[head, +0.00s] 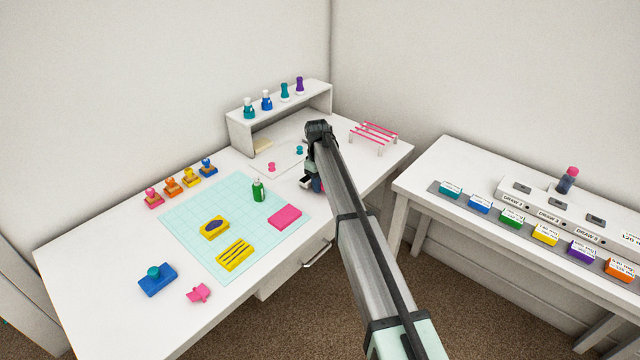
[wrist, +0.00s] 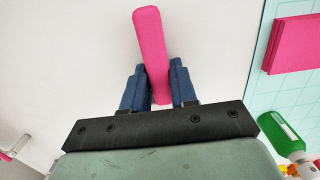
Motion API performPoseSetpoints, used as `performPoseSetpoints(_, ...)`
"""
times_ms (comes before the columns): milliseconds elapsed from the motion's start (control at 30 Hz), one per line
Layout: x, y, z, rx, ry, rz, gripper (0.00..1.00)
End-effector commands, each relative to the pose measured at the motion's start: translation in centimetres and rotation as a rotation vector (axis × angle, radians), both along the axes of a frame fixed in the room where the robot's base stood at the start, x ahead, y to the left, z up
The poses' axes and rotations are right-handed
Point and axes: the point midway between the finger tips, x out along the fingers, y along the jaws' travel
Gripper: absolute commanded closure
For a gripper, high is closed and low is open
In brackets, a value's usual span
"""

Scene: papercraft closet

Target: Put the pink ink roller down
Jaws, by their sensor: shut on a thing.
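The pink ink roller shows in the wrist view as a rounded pink bar (wrist: 150,38) between the two blue fingers. My gripper (wrist: 156,68) is shut on it. White surface shows behind the bar; I cannot tell whether the roller touches it. In the head view my gripper (head: 314,184) is over the right part of the white desk (head: 110,245), right of the cutting mat. My arm hides most of it there, and the held roller cannot be made out.
The teal mat (head: 185,230) holds a pink block (head: 285,216), a green bottle (head: 258,190) and yellow blocks (head: 235,254). A pink rack (head: 374,136) stands behind right, a shelf with bottles (head: 240,130) at the back. The desk's front left has a blue stamp (head: 157,280) and a pink piece (head: 199,293).

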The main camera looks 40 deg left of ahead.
Motion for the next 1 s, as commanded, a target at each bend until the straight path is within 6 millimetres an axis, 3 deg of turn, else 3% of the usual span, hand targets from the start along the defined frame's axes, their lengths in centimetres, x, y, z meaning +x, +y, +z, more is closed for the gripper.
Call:
performPoseSetpoints(200, 0.0, 0.0, -0.4, 0.000, 0.000, 0.000, 1.00)
performPoseSetpoints(233, 0.0, 0.0, -0.3, 0.000, 0.000, 0.000, 0.70)
performPoseSetpoints(467, 0.0, 0.0, -0.3, 0.000, 0.000, 0.000, 0.48)
performPoseSetpoints(767, 0.0, 0.0, -0.1, 0.000, 0.000, 0.000, 0.47)
performPoseSetpoints(1000, 0.0, 0.2, 2.6, 0.001, -0.001, 0.000, 0.47)
